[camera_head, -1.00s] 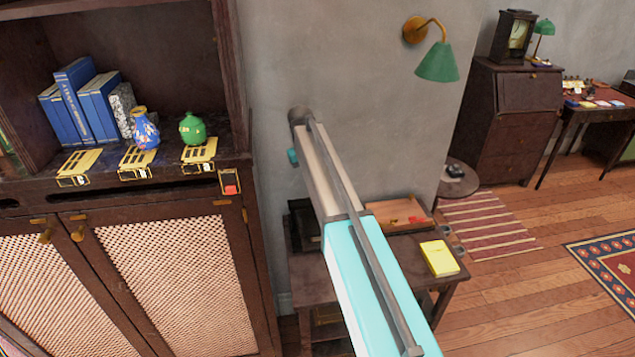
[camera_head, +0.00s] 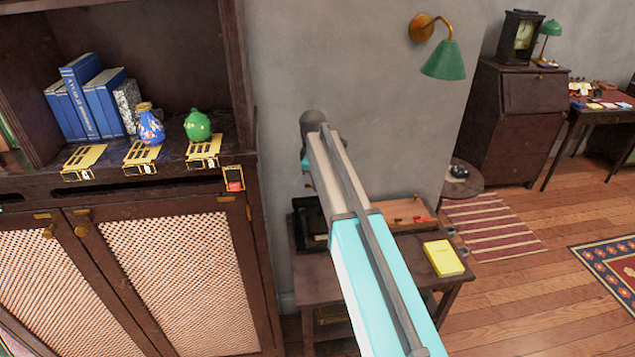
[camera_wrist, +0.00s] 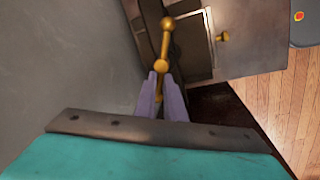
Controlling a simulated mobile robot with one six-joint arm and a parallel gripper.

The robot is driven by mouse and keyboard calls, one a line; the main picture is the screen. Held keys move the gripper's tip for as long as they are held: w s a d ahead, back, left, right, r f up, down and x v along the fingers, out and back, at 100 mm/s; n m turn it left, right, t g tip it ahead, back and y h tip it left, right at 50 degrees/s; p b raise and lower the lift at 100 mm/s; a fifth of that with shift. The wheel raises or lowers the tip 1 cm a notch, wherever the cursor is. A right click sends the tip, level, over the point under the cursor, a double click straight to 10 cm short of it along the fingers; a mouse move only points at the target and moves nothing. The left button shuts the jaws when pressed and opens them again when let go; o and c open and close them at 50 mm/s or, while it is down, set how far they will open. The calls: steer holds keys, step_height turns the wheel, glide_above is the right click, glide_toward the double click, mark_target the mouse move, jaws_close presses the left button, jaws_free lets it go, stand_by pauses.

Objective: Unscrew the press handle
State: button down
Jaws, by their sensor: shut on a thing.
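The press handle (camera_wrist: 166,45) is a brass bar with round balls along it, in the upper middle of the wrist view. My gripper (camera_wrist: 160,80) has its two pale purple fingers shut on the handle near its middle ball. The handle's lower end is partly hidden between the fingers. Behind it is a dark brown and grey metal body (camera_wrist: 146,30), probably part of the press. In the head view my own arm covers the middle, and neither gripper nor handle can be made out there.
A small dark table (camera_head: 400,262) carries a yellow block (camera_head: 443,258), a wooden board and a black object (camera_head: 308,222). A cabinet (camera_head: 165,210) with books and two small vases stands at left. A green wall lamp (camera_head: 443,60) hangs above.

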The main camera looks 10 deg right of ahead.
steer(key=n, duration=0.1)
steer(key=s+n, duration=0.1)
steer(key=n, duration=0.3)
steer(key=shift+s+d+f+y, duration=0.15)
steer(key=shift+s+d+y, duration=0.05)
steer(key=shift+d+y, duration=0.15)
stand_by(0.3)
steer(key=c, duration=1.8)
jaws_free()
steer(key=shift+d, duration=0.1)
steer(key=shift+w, duration=0.1)
steer(key=shift+a, duration=0.2)
steer(key=shift+r, duration=0.3)
steer(key=shift+r+b, duration=0.35)
steer(key=shift+r, duration=0.1)
step_height(320, 180, up, 12)
steer(key=s+b, duration=0.2)
steer(key=shift+s+r+b, duration=0.15)
steer(key=shift+s+b, duration=0.2)
